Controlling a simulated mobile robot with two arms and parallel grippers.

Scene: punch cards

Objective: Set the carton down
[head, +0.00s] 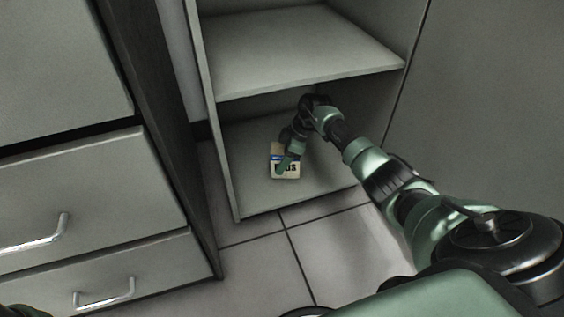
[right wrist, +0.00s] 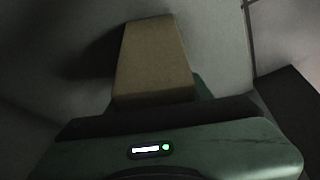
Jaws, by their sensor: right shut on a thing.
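The carton (head: 287,169) is a small box with a pale front, dark lettering and a blue band. In the head view it is in the lower compartment of the open cabinet, close above or on the bottom board (head: 250,195); I cannot tell whether it touches. My right gripper (head: 285,161) is shut on the carton, with one finger across its front. In the right wrist view the carton shows as a plain tan face (right wrist: 152,58) beyond the gripper body. My left gripper is not in view.
A middle shelf (head: 300,60) lies above my right arm and the carton. The cabinet's side wall (head: 222,150) stands left of the carton. Drawers with metal handles (head: 105,292) are at the left. Tiled floor (head: 330,250) lies in front.

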